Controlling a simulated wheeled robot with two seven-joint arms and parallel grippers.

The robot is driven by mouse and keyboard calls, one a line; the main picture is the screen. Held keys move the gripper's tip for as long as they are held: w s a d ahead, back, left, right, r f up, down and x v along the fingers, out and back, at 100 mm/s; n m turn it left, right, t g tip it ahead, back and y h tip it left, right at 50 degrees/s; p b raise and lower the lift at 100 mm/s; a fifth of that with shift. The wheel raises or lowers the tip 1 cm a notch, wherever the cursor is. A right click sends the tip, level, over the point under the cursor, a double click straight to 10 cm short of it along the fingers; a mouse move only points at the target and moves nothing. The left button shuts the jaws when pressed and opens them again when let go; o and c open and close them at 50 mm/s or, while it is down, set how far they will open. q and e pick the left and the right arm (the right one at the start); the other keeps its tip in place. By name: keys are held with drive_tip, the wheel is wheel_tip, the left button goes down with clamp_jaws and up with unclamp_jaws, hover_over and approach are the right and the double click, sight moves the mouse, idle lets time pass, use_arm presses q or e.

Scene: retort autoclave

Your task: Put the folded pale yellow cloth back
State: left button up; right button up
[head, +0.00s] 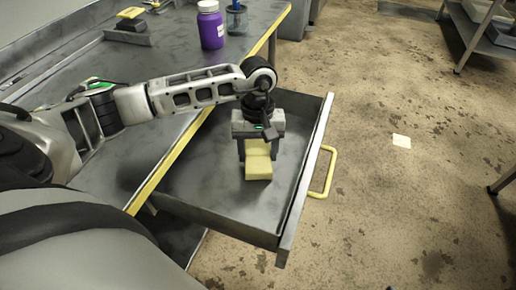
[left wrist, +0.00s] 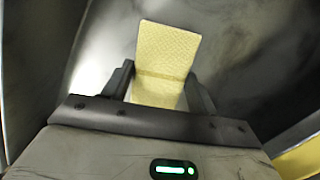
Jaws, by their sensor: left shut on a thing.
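The folded pale yellow cloth (head: 258,168) is between the fingers of my left gripper (head: 257,150), over the inside of the open drawer (head: 212,205). My left gripper points down and is shut on the cloth. In the left wrist view the cloth (left wrist: 168,55) sticks out beyond the two dark fingers (left wrist: 158,90), with the grey drawer surface behind it. I cannot tell whether the cloth touches the drawer floor. My right gripper is not in view.
The drawer has a yellow handle (head: 326,173) and is pulled out from under the metal bench (head: 140,165) with a yellow edge. A purple bottle (head: 210,25) and a dark cup (head: 236,18) stand on the bench. The rest of the drawer looks empty.

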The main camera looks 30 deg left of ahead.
sight(258, 149)
use_arm(q)
drive_tip(key=shift+f, duration=0.15)
drive_tip(key=o, duration=0.9)
drive_tip(key=shift+o, duration=0.2)
drive_tip(key=shift+r, duration=0.3)
wheel_tip(258, 149, up, 12)
drive_tip(key=w, duration=0.1)
drive_tip(key=shift+a+f, duration=0.15)
drive_tip(key=shift+a, duration=0.3)
drive_tip(key=shift+w, duration=0.1)
